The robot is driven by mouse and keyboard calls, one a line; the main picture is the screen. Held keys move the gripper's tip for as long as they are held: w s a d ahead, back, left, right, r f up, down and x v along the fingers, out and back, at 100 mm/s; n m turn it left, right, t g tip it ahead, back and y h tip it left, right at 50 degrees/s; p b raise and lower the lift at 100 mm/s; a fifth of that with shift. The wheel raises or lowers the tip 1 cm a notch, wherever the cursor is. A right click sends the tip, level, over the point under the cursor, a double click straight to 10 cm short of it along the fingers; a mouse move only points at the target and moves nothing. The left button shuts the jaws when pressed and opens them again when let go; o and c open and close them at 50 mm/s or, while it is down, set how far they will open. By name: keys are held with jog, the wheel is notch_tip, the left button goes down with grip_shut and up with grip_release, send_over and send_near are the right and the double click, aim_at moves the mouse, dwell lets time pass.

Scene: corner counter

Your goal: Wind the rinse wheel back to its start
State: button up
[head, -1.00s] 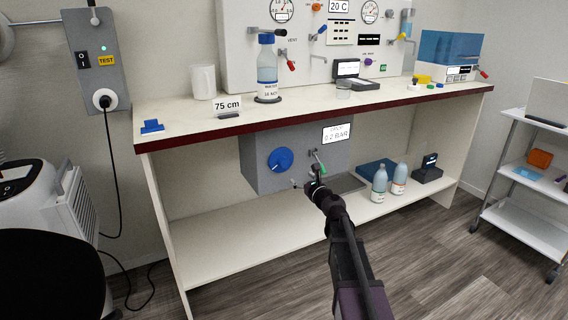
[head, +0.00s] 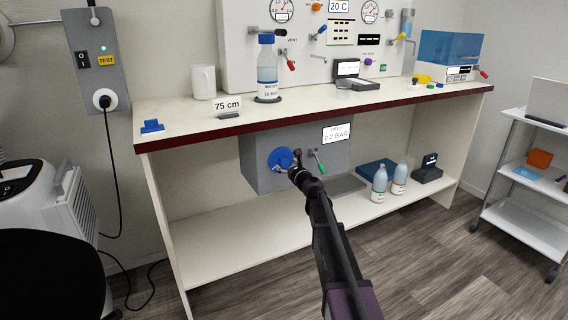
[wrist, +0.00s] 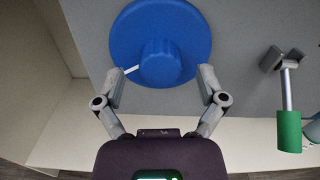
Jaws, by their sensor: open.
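The blue rinse wheel (head: 279,158) is a round disc on the front of the grey box under the counter. In the wrist view the wheel (wrist: 190,25) fills the upper middle, with a raised blue hub (wrist: 160,62) and a short white mark left of the hub. My gripper (wrist: 164,72) is open, with one finger on each side of the hub's lower part. I cannot tell whether the fingers touch it. In the head view my gripper (head: 289,171) is at the wheel's lower right and hides part of it.
A green-handled lever (wrist: 289,130) hangs right of the wheel; it also shows in the head view (head: 321,169). A display (head: 336,133) reads about 0.2 BAR. Bottles (head: 380,180) stand on the lower shelf at right. The counter edge (head: 230,130) runs above the box.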

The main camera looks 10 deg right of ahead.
jog(key=shift+x, duration=1.2)
jog(key=c, duration=1.1)
